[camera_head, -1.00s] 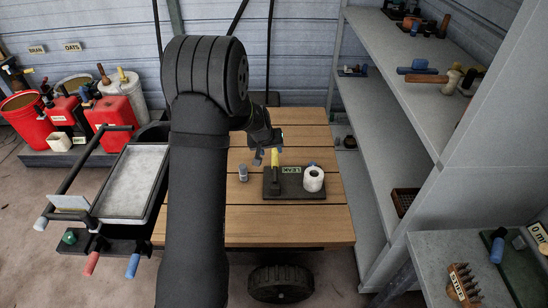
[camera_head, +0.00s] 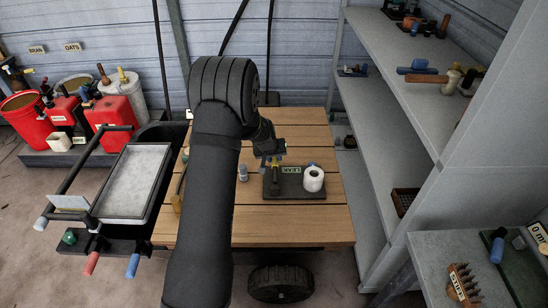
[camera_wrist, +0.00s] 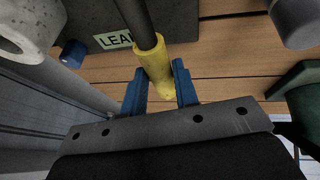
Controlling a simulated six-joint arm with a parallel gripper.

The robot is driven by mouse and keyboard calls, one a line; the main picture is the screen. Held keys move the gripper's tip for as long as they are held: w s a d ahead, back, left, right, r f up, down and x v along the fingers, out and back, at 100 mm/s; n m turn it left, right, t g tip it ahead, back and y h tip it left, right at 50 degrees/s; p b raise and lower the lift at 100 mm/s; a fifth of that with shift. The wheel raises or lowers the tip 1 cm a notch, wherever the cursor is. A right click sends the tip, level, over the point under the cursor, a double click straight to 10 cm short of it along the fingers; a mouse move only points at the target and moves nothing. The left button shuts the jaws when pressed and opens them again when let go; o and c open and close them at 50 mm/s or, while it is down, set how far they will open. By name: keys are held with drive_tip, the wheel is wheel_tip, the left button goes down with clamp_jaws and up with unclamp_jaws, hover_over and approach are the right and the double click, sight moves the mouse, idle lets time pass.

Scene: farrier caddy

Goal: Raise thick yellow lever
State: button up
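The thick yellow lever (camera_wrist: 154,68) is a yellow sleeve on a dark rod, rising from a dark base plate (camera_head: 300,195) on the wooden table. In the wrist view its yellow end lies between the two blue fingers of my gripper (camera_wrist: 160,88). The fingers stand apart on either side of it, and I see no clear squeeze on it. In the head view my gripper (camera_head: 272,160) is over the lever and hides most of its yellow part. A "LEAK" label (camera_wrist: 114,39) is on the plate beside the rod.
A white roll (camera_head: 313,178) stands on the plate to the right of the lever. A small grey cylinder (camera_head: 243,173) stands left of the plate. The metal shelf (camera_head: 385,150) is to the right. The wooden table (camera_head: 290,225) is clear in front of the plate.

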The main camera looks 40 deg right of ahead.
clamp_jaws()
drive_tip(key=shift+s+a+r+t+h, duration=0.1)
drive_tip(key=shift+s+r+t+h, duration=0.05)
drive_tip(key=shift+r+t+h, duration=0.5)
drive_tip(key=shift+r, duration=0.1)
drive_tip(key=o, duration=0.5)
unclamp_jaws()
drive_tip(key=shift+o, duration=0.2)
drive_tip(key=v, duration=1.7)
drive_tip(key=shift+r, duration=0.3)
